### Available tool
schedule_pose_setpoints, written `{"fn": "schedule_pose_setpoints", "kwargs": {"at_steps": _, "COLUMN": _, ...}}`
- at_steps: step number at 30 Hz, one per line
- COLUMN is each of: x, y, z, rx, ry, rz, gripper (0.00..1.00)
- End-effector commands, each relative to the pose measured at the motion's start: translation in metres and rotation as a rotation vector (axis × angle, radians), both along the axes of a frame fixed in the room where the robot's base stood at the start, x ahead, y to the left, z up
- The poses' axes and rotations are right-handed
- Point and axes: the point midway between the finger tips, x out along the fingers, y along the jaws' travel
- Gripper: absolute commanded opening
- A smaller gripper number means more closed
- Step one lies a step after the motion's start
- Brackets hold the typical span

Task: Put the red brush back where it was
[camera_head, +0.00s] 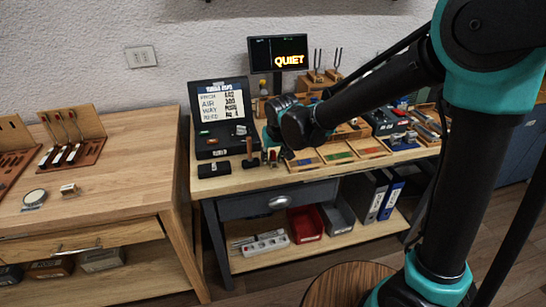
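My arm reaches from the right over the middle workbench. My gripper (274,153) is at the front left part of that bench, pointing down, small and partly hidden by my own wrist. A small red thing (272,157) shows at the fingertips; I cannot tell whether it is the red brush, or whether it is held or only stands behind. On the left table, a wooden rack (88,150) with a reddish-brown base bears several slim tools with pale and dark red parts. I cannot make out for sure a red brush among them.
A dark hammer-like tool (250,153) and a black case (214,168) stand just left of my gripper. Behind is an open dark case (222,104) with a lettered panel. Shallow trays (337,154) lie to the right. The left table (125,150) has free room at its middle and right.

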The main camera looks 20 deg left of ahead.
Motion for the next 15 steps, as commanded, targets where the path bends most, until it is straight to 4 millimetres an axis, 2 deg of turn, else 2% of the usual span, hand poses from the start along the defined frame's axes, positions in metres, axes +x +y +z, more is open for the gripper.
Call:
{"fn": "schedule_pose_setpoints", "kwargs": {"at_steps": 8, "x": 0.0, "y": 0.0, "z": 0.001, "rx": 0.0, "ry": 0.0, "rz": 0.0, "gripper": 0.36}}
{"fn": "schedule_pose_setpoints", "kwargs": {"at_steps": 15, "x": -0.008, "y": -0.005, "z": 0.023, "rx": 0.0, "ry": 0.0, "rz": 0.001, "gripper": 0.36}}
